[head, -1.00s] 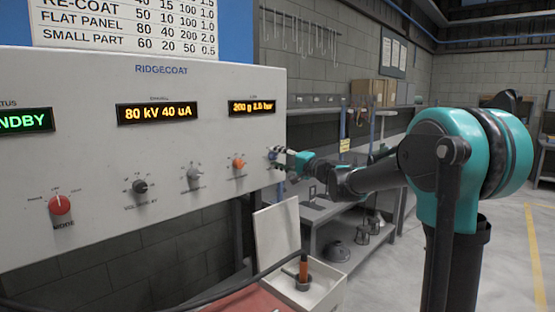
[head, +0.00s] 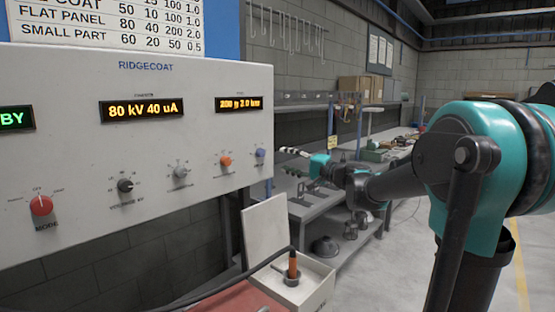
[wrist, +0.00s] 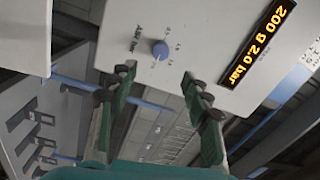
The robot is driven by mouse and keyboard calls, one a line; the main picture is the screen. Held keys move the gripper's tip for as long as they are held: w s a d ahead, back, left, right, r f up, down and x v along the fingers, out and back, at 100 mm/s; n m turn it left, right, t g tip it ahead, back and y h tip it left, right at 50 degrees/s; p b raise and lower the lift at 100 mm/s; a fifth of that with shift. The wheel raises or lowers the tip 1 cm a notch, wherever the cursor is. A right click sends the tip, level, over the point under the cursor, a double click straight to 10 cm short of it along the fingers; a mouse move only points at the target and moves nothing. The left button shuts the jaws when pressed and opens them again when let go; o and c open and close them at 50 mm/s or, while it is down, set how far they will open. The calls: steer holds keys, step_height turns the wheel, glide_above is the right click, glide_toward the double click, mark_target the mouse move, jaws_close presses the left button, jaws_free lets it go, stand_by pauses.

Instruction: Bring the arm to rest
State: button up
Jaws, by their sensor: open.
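My gripper (head: 290,152) is in the head view, just right of the control panel's right edge, apart from it and empty. In the wrist view my gripper (wrist: 160,88) shows two green fingers with dark pads, spread wide with nothing between them. Beyond them is the blue knob (wrist: 160,50) on the panel, also seen in the head view (head: 260,153). My teal and dark arm (head: 400,180) reaches from the right toward the panel.
The white Ridgecoat panel (head: 90,85) has several knobs and lit displays (head: 141,110). Below it stands an open white box (head: 305,290) holding an orange-handled tool (head: 292,265). Shelves (head: 325,195) with metal parts stand behind. Open floor lies at the right.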

steer(key=shift+s+d, duration=0.4)
steer(key=shift+d, duration=0.2)
steer(key=s+d+f+n+g+h, duration=0.2)
steer(key=s+f+g+h, duration=0.15)
steer(key=s+f, duration=0.7)
steer(key=s+d+f+n+g+h, duration=0.2)
steer(key=s+d+f+h, duration=0.3)
steer(key=f, duration=1)
steer(key=s+d+f+n+g+h, duration=0.1)
steer(key=s+d+f+h, duration=0.5)
steer(key=s+d+f, duration=0.6)
steer(key=s+f, duration=0.2)
steer(key=s, duration=0.1)
steer(key=shift+s+d, duration=0.25)
steer(key=shift+r+g, duration=0.1)
steer(key=shift+g, duration=0.15)
